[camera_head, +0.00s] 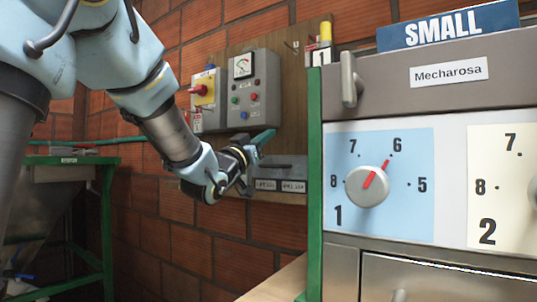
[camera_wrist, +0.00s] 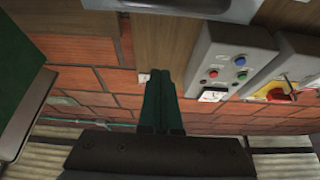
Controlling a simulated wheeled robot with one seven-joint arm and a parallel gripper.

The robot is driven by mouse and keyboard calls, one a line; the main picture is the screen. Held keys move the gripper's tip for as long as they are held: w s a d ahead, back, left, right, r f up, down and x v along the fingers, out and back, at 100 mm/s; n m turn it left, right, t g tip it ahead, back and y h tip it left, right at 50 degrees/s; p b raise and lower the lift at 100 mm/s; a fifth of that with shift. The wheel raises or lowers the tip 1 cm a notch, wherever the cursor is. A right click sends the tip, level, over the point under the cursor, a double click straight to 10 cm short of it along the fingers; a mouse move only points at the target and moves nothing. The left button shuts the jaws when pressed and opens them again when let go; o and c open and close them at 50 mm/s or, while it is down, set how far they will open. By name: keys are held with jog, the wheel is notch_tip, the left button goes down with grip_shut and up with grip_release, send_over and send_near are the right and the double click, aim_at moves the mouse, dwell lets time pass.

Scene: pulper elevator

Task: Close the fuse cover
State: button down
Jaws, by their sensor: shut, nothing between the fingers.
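A grey fuse box (camera_head: 290,165) is low on the wooden board in the head view, with dark label plates along its lower edge. What looks like its cover is the grey upper part; its exact angle is hard to tell. A grey edge of this unit (camera_wrist: 190,8) shows at the top of the wrist view. My gripper (camera_head: 268,135) is just above and left of the fuse box. Its green fingers (camera_wrist: 161,76) are together and empty, and I see no contact with the cover. My wrist hides the box's left end.
A grey control box (camera_head: 253,85) with a gauge and buttons is above my gripper, with a red-and-yellow switch box (camera_head: 204,92) to its left. The large machine with the dial (camera_head: 367,186) and green post (camera_head: 314,180) bounds the right. A brick wall (camera_head: 235,255) is behind.

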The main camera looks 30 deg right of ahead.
aim_at(265, 170)
jog(key=f+h+b, duration=0.1)
jog(key=f+b, duration=0.1)
jog(key=b, duration=0.3)
jog(key=f+t+h+b, duration=0.1)
jog(key=f+b, duration=0.2)
jog(key=b, duration=0.3)
jog(key=f+h+b, duration=0.1)
jog(key=f+b, duration=0.2)
jog(key=b, duration=0.2)
jog(key=shift+s+a+f+t, duration=0.15)
jog(key=shift+a+f+t, duration=0.1)
jog(key=shift+t, duration=0.15)
jog(key=shift+b, duration=0.4)
